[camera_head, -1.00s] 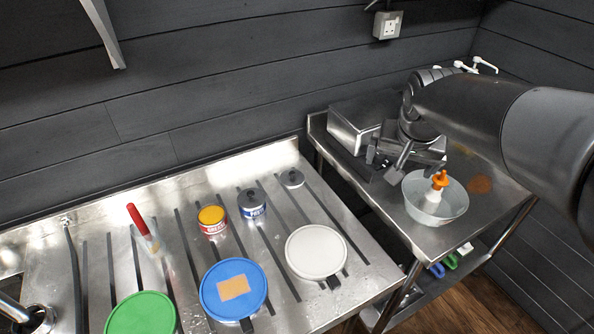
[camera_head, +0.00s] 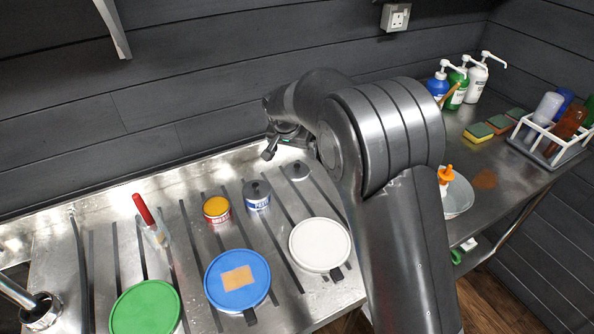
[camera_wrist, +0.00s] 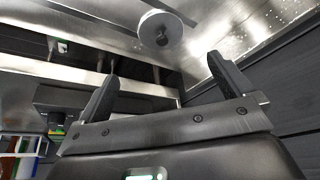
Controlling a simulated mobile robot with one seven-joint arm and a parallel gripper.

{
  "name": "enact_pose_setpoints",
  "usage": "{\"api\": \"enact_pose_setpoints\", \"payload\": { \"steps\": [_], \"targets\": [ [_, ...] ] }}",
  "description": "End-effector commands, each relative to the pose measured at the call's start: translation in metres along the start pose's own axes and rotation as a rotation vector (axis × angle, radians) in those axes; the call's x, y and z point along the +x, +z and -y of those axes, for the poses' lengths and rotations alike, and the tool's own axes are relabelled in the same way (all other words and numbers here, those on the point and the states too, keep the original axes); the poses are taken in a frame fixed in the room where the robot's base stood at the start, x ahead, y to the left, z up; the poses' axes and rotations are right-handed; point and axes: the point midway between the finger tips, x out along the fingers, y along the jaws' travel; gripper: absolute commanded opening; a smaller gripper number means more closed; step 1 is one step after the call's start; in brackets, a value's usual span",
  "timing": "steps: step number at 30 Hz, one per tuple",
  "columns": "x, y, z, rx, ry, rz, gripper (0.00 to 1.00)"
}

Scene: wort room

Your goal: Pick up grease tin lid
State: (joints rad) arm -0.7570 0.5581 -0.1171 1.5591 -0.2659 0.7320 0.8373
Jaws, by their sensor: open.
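A small grey round lid with a dark knob (camera_head: 299,171), apparently the grease tin lid, lies on the steel drainboard (camera_head: 185,238). The red grease tin (camera_head: 217,211) stands to its left with its yellow-orange contents showing. Between them is a blue tin (camera_head: 257,197) with a grey knobbed lid on it. My gripper (camera_head: 279,148) is above and behind the loose lid, near the back wall, partly hidden by my arm. In the wrist view, my gripper (camera_wrist: 163,68) is open and empty, and a grey knobbed lid (camera_wrist: 163,28) is ahead of the fingertips, apart from them.
White (camera_head: 320,244), blue (camera_head: 237,299) and green (camera_head: 145,310) round lids stand in front. A red-handled brush (camera_head: 144,210) is at left. A bowl (camera_head: 458,196) is behind my arm on the right bench, with pump bottles (camera_head: 477,82), sponges (camera_head: 479,133) and a white rack (camera_head: 548,151).

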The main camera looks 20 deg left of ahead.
Motion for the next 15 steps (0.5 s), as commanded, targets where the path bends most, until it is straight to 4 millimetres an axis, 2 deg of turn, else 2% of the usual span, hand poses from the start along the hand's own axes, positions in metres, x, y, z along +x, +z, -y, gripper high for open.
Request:
{"api": "enact_pose_setpoints", "payload": {
  "steps": [9, 15],
  "targets": [
    [0.044, 0.001, 0.0, 0.0, 0.002, 0.002, 0.97],
    [0.06, 0.001, 0.001, 0.0, 0.0, 0.0, 0.97]
  ]
}}
